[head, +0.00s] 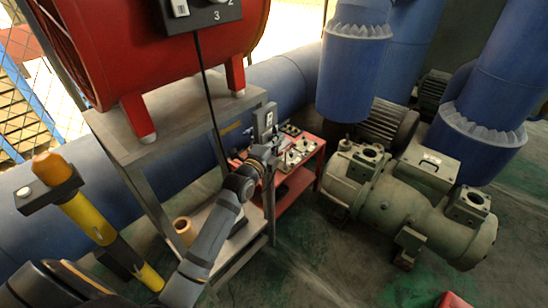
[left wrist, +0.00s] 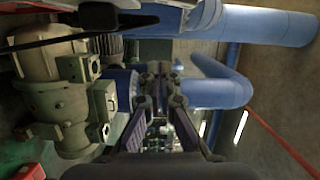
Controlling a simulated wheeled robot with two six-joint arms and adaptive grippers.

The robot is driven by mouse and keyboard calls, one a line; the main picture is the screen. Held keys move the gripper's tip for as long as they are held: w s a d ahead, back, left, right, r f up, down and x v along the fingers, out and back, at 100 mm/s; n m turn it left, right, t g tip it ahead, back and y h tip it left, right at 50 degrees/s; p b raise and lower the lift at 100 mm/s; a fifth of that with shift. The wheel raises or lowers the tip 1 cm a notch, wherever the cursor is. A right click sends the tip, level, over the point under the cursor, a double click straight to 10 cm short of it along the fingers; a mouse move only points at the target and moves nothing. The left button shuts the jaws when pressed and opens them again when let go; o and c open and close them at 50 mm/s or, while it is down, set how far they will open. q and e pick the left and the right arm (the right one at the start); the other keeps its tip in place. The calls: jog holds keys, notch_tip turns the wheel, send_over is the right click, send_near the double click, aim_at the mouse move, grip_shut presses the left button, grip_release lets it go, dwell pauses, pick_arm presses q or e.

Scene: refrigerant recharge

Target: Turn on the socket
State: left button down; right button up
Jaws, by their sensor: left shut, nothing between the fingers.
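A dark socket box (head: 205,14) sits at the top edge of the head view, in front of the red tank. It carries white switch-like parts and the numbers 2 and 3, and its upper part is cut off. A black cable (head: 208,90) hangs down from it. My left gripper (head: 264,118) is below and to the right of the box, apart from it, near the corner of the grey frame. In the left wrist view its fingers (left wrist: 160,76) come together at the tips with nothing held. The socket cannot be made out there. My right gripper is not in view.
The red tank (head: 150,45) rests on a grey metal frame (head: 180,118). A red cart (head: 300,178) with small items stands behind my left arm. A green compressor (head: 400,205) and blue pipes (head: 352,70) fill the right. A yellow post (head: 90,218) stands at the left.

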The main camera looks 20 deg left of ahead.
pick_arm(q)
jog(key=s+a+f, duration=0.1)
jog(key=s+a, duration=0.1)
jog(key=s, duration=0.4)
jog(key=shift+s, duration=0.3)
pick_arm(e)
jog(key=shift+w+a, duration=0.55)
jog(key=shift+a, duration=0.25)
